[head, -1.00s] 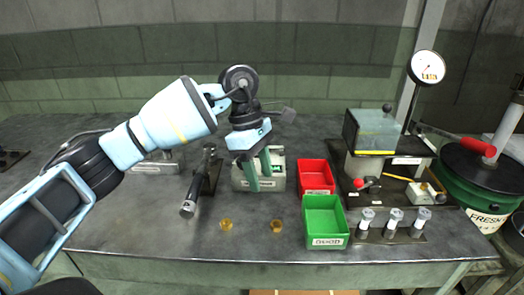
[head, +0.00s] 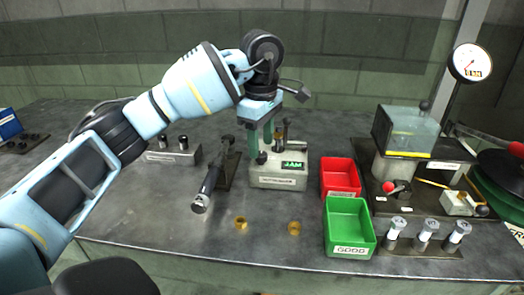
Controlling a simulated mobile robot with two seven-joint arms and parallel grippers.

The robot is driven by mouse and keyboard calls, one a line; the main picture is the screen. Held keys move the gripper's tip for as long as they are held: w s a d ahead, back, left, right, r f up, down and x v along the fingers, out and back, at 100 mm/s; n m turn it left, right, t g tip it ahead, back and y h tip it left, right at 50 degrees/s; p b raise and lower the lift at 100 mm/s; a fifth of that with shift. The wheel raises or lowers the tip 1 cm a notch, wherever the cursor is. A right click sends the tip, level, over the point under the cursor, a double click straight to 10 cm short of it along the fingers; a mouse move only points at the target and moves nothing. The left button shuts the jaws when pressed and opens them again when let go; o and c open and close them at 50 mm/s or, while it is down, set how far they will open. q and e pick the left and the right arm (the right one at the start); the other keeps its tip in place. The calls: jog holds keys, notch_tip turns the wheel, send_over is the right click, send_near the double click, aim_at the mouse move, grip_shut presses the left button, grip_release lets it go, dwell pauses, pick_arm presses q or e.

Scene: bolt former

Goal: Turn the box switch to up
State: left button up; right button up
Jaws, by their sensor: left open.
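A grey box (head: 278,180) stands on the bench near the middle, with a small lit green display (head: 293,165) that seems to read JAM. A small black knob or lever (head: 261,158) sits on its left part; whether it points up or down is too small to tell. My left gripper (head: 260,146) is over the left part of the box, pointing down, with its two green fingers apart and empty. The fingertips are close to the black knob; I cannot tell whether they touch it. My right gripper is not in view.
A red bin (head: 341,193) and a green bin (head: 349,247) stand right of the box. A dark-handled tool (head: 205,190) lies to the left. Two brass pieces (head: 240,223) lie in front. A press with a clear guard (head: 406,132) is at the right.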

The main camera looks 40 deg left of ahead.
aim_at(261, 158)
pick_arm(q)
jog(key=shift+f, duration=1.25)
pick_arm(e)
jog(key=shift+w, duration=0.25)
pick_arm(q)
jog(key=shift+c, duration=0.4)
